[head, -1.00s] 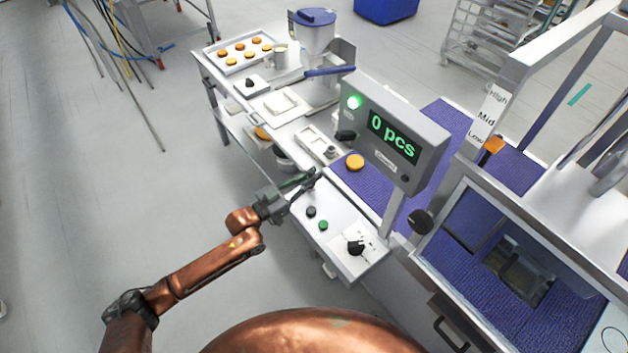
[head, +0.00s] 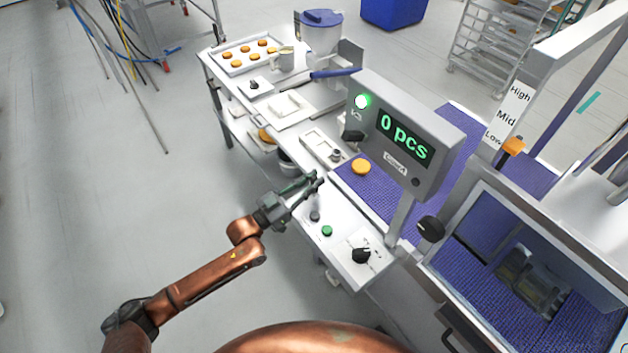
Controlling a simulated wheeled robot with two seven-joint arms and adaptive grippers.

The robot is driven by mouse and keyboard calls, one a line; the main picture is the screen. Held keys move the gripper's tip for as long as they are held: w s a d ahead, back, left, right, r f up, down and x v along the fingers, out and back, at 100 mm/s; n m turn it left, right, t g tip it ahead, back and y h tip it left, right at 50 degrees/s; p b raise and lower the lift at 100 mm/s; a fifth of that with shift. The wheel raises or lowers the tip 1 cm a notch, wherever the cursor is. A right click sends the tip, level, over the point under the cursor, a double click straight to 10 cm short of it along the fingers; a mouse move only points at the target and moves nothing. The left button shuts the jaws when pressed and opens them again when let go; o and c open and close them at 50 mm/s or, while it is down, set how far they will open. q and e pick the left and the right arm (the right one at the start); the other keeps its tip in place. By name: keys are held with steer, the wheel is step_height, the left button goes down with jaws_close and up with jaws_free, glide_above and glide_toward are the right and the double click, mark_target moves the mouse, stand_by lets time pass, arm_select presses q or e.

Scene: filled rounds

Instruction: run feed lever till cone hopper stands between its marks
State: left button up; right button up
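The cone hopper (head: 321,38) is a clear tapered vessel with a blue lid, standing at the far end of the white bench. A blue bar (head: 335,73), which looks like the feed lever, sticks out below and in front of it. The hopper's marks and fill level are too small to read. My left gripper (head: 319,179) is over the bench's near left edge, well short of the hopper and the blue bar. Its fingers are apart with nothing between them. My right gripper is out of view.
A display (head: 404,137) reading "0 pcs", with a green lamp, stands right of my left gripper. An orange round (head: 361,166) lies on the purple belt (head: 385,192). Buttons and a black knob (head: 361,255) are on the near panel. A tray (head: 227,65) of rounds is at the back left.

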arm_select(q)
steer(key=shift+o, duration=1.3)
steer(key=shift+d, duration=0.1)
steer(key=v, duration=1.2)
